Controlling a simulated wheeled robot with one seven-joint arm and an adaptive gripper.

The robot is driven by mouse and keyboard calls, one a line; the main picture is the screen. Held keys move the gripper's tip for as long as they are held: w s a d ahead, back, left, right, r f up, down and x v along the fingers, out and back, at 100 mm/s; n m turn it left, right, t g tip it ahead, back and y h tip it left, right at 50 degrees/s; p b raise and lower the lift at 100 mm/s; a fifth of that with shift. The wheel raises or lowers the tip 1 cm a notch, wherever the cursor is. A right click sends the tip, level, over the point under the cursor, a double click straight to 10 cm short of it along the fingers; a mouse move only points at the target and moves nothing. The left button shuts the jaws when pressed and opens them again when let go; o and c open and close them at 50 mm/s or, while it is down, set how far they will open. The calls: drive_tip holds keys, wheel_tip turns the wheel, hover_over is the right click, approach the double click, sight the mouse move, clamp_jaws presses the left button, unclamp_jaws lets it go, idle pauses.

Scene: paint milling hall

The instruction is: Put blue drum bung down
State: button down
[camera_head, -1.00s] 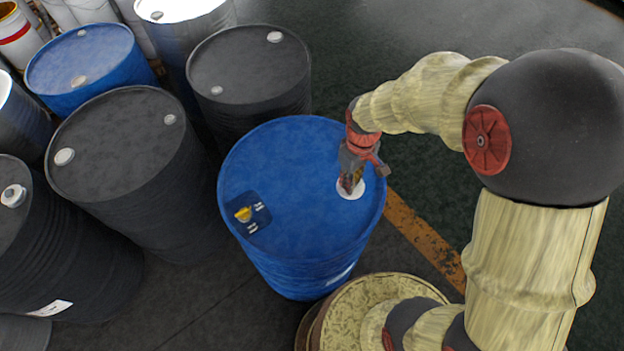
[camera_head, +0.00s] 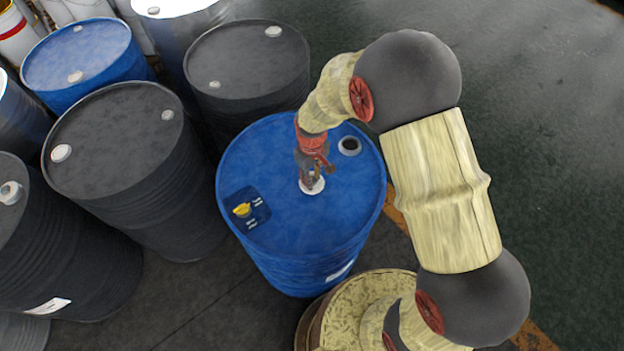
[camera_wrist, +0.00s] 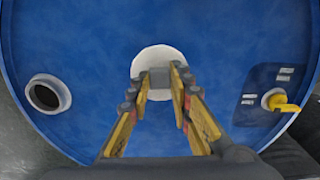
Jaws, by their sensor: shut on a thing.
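The blue drum (camera_head: 270,165) stands upright in front of me. The white round bung (camera_head: 316,187) is in my gripper (camera_head: 310,180), over the middle of the drum's lid. In the wrist view the bung (camera_wrist: 157,56) is a white disc with a grey grip piece between my gripper's fingertips (camera_wrist: 159,80). My gripper is shut on that piece. I cannot tell whether the bung touches the lid or hangs just above it. The drum's open bung hole (camera_head: 349,146) is dark with a pale rim; it also shows in the wrist view (camera_wrist: 48,94).
A dark blue square recess with a yellow fitting (camera_head: 242,210) lies at the lid's left. Black drums (camera_head: 115,135), another blue drum (camera_head: 75,52) and a metal drum crowd the left and back. The right-hand floor (camera_head: 560,150) is open.

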drive_tip(key=shift+f, duration=0.8)
drive_tip(key=c, duration=1.6)
unclamp_jaws()
drive_tip(key=shift+f, duration=0.1)
